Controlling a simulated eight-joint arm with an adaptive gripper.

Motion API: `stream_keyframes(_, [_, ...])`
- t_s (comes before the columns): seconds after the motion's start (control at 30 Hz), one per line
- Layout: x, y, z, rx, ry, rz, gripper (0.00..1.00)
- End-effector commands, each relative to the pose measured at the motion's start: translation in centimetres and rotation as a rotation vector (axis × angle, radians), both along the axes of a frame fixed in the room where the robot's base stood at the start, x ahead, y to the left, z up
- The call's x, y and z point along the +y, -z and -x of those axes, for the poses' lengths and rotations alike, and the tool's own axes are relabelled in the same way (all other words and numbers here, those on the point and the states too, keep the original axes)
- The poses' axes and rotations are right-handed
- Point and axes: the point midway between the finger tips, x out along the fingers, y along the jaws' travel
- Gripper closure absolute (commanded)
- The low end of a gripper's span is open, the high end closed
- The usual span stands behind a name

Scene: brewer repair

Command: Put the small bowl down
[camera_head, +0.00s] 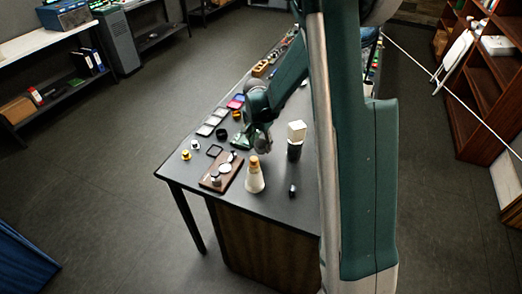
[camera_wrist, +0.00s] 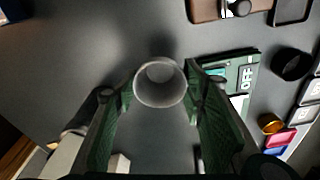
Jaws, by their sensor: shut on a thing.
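The small bowl (camera_wrist: 160,83) is a grey round cup with a pale rim, seen in the wrist view between the two green fingers of my gripper (camera_wrist: 161,98). The fingers are shut on its sides. In the head view my gripper (camera_head: 259,142) is over the dark table (camera_head: 275,208), left of a black cylinder; the bowl is small and partly hidden there. A soft shadow lies on the table beside the bowl in the wrist view. I cannot tell how much gap is under it.
A wooden board (camera_head: 213,184), a white cone with a tan top (camera_head: 254,180) and the black cylinder with a white block (camera_head: 294,150) stand nearby. Bare table shows left of the bowl in the wrist view.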

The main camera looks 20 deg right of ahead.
Motion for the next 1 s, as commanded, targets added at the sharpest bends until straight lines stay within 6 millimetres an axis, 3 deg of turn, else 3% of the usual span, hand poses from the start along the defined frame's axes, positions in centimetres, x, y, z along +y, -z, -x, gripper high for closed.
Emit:
stream_keyframes(0.33, [0.0,3.1,0.0,0.000,0.000,0.000,0.72])
stream_keyframes(0.9, [0.0,3.9,0.0,0.000,0.000,0.000,0.72])
stream_keyframes(0.93, [0.0,3.8,0.0,0.000,0.000,0.000,0.57])
stream_keyframes(1.0, [0.0,3.8,0.0,0.000,0.000,0.000,0.47])
